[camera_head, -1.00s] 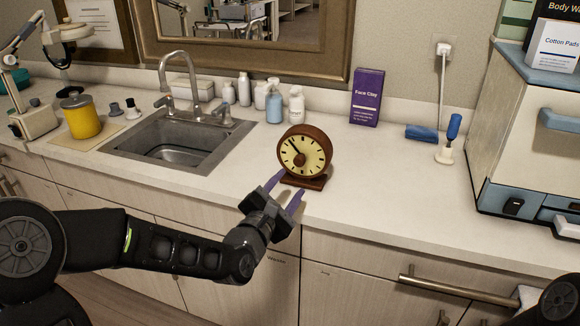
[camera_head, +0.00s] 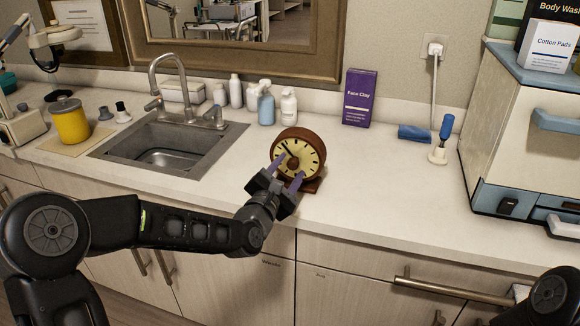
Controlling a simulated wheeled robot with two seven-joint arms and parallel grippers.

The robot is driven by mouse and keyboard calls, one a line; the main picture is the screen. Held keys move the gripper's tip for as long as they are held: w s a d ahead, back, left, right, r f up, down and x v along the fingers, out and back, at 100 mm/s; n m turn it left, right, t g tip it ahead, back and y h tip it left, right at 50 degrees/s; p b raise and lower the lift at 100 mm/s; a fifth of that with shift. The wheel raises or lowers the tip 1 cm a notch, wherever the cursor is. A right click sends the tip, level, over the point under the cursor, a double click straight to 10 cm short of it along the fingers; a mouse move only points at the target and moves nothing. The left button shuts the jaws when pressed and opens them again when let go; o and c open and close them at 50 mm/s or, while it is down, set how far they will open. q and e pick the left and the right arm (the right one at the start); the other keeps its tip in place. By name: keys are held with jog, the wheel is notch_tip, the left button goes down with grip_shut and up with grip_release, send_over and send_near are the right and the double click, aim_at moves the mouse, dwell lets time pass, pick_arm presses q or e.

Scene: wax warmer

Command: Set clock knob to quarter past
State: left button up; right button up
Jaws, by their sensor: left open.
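A round wooden clock (camera_head: 310,146) with a cream dial stands upright on its base on the counter, right of the sink. A brown knob (camera_head: 293,163) sits at the centre of the dial. A dark hand points up and left from it. My left gripper (camera_head: 287,174) is open in front of the lower dial, its two purple fingers pointing at the clock, one on each side below the knob. I cannot tell whether the fingers touch the clock. My right gripper is out of view; only a dark part of my right arm shows at the lower right corner.
The sink (camera_head: 168,145) with its faucet lies to the left. Bottles (camera_head: 266,103) stand behind it. A purple Face Clay box (camera_head: 358,97) stands at the wall. A white and blue cabinet (camera_head: 520,140) stands at the right. The counter (camera_head: 400,185) right of the clock is clear.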

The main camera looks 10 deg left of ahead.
pick_arm(q)
jog(key=shift+w+d, duration=0.1)
jog(key=shift+w, duration=0.4)
jog(key=shift+c, duration=0.2)
grip_shut()
